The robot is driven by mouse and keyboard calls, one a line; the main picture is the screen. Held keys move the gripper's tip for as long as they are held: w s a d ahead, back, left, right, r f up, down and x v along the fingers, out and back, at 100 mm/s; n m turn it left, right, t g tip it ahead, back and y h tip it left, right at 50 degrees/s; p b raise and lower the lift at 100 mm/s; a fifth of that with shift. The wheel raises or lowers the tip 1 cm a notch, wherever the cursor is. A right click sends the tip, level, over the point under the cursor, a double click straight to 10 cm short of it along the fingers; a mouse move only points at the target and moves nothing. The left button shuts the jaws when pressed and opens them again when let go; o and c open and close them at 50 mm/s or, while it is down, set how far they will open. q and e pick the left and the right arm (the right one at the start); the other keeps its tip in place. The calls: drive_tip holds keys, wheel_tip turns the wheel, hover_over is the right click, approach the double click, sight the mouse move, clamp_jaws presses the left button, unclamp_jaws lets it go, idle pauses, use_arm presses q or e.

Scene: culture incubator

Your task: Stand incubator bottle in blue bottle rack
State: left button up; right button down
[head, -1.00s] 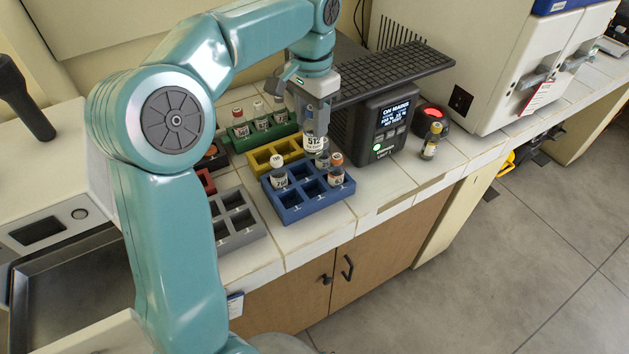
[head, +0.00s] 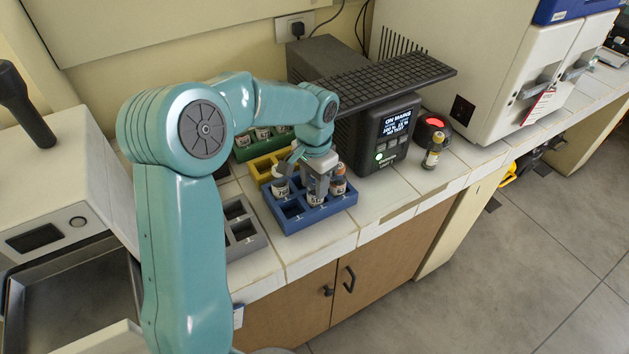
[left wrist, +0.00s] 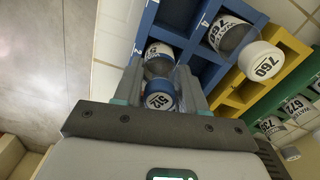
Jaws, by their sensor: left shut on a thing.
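My left gripper (head: 318,184) is shut on a bottle labelled 512 (head: 316,198) and is low over the blue bottle rack (head: 287,226). The bottle looks upright at the rack's front middle; whether it rests on the compartment floor is hidden. In the left wrist view its blue cap (left wrist: 159,102) shows between the fingers (left wrist: 163,90). The blue rack (left wrist: 208,70) also holds a white-capped bottle labelled 760 (head: 281,188), an orange-capped bottle (head: 338,182), and a bottle close beyond the held one (left wrist: 160,54). My right gripper is not in view.
A yellow rack (head: 262,168), a green rack with bottles (head: 245,153) and a grey rack (head: 247,243) stand close around. A black device with a lit screen (head: 383,135) is at the right.

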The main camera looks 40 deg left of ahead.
use_arm(q)
drive_tip(key=shift+f, duration=0.1)
drive_tip(key=o, duration=1.1)
drive_tip(key=shift+o, duration=0.2)
wheel_tip(320, 180, up, 12)
drive_tip(key=shift+r+p, duration=0.2)
drive_tip(key=shift+p, duration=0.1)
drive_tip(key=shift+s+d+f, duration=0.1)
